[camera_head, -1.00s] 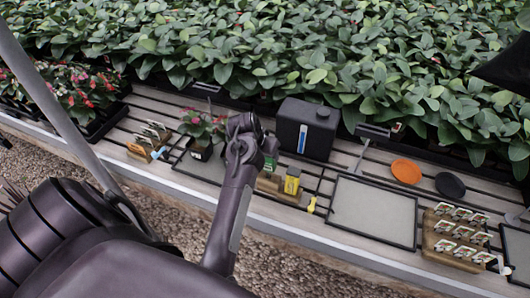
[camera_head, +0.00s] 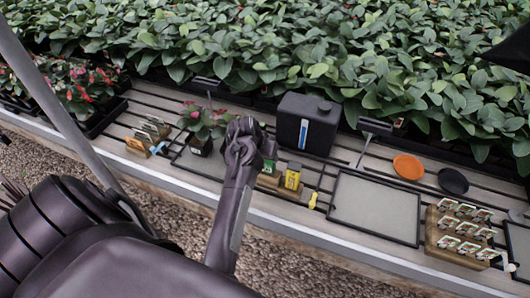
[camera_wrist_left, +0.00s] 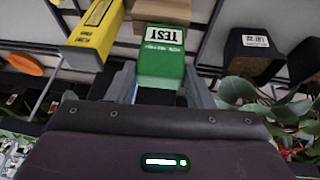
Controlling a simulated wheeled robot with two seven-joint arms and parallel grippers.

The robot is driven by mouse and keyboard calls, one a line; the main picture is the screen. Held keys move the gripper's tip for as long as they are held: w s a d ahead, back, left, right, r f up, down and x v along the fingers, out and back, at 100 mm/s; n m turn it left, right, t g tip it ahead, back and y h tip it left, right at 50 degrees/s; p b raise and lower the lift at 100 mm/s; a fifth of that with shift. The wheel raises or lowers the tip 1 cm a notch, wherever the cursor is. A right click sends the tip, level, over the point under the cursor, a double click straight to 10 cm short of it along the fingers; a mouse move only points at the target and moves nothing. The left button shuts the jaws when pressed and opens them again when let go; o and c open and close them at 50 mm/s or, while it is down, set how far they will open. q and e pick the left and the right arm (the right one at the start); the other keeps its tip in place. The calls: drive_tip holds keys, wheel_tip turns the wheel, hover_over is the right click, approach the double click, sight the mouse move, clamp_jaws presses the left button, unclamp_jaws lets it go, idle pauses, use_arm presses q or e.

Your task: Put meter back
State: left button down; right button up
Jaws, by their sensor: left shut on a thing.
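My left gripper (camera_wrist_left: 158,85) is shut on a green meter (camera_wrist_left: 161,65) marked "TEST", which sits between its two fingers in the left wrist view. In the head view the left gripper (camera_head: 254,150) hides most of the green meter (camera_head: 268,166). A yellow meter (camera_head: 292,177) stands just right of it at a wooden holder (camera_head: 268,181); the yellow meter also shows in the left wrist view (camera_wrist_left: 92,35). The wooden holder lies just beyond the green meter in the wrist view (camera_wrist_left: 160,12). Whether the green meter touches the holder I cannot tell. My right gripper is not in view.
A black jug (camera_head: 307,125) stands behind the meters. A potted red-flowered plant (camera_head: 203,125) is to the left. A yellow tag (camera_head: 313,200) and an empty grey tray (camera_head: 375,207) lie to the right. A wooden block with several labels (camera_head: 458,235) is farther right.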

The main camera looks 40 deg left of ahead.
use_arm(q)
drive_tip(key=shift+d, duration=0.15)
drive_tip(key=c, duration=0.6)
unclamp_jaws()
drive_tip(key=shift+r, duration=0.15)
